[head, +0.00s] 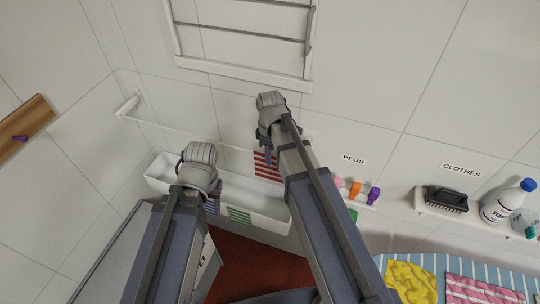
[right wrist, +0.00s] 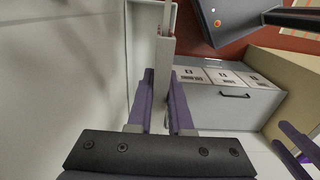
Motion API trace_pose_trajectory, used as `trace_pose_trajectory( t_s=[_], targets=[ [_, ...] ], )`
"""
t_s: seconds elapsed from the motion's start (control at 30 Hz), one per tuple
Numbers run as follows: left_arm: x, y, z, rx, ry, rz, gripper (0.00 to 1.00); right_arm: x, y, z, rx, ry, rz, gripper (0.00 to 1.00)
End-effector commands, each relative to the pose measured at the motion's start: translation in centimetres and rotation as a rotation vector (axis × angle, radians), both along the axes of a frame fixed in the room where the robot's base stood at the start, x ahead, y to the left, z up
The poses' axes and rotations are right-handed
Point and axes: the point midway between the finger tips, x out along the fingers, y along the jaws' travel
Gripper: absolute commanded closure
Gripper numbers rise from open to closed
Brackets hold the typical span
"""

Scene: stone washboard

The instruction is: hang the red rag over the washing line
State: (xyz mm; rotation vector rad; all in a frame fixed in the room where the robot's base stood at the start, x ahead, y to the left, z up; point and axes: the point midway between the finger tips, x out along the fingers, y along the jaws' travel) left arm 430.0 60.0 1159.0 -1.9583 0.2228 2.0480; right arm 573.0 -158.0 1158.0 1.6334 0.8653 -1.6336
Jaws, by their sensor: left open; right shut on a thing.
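The red-and-white striped rag (head: 266,165) hangs just below my right gripper (head: 265,133) in the head view. My right gripper is shut on it; the hold itself is mostly hidden by the hand. In the right wrist view the purple fingers (right wrist: 160,105) point ahead, close together. The washing line (head: 190,132) is a thin pale line running from a wall bracket at left toward the rag. I cannot tell whether the rag touches it or lies over it. My left gripper (head: 198,168) is open, lower left of the rag, its fingertips mostly hidden.
A white trough (head: 160,183) runs below the line, with green-striped (head: 239,215) and purple-striped patches near its front. A shelf holds several pegs, including an orange one (head: 354,189). A brush (head: 445,199) and bottle (head: 508,201) stand farther right. A white rack (head: 245,72) is above.

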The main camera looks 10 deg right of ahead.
Motion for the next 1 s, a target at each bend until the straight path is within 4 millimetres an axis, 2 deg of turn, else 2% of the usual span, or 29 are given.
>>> trace_pose_trajectory(
  t_s=[0.53,1.0],
  targets=[
    [0.0,0.0,-2.3,0.0,-0.001,0.002,0.5,0.0,0.0,-2.3,0.0,0.0,0.0,1.0],
    [0.0,0.0,-2.3,0.0,-0.001,0.003,0.5,0.0,0.0,-2.3,0.0,0.0,0.0,1.0]
  ],
)
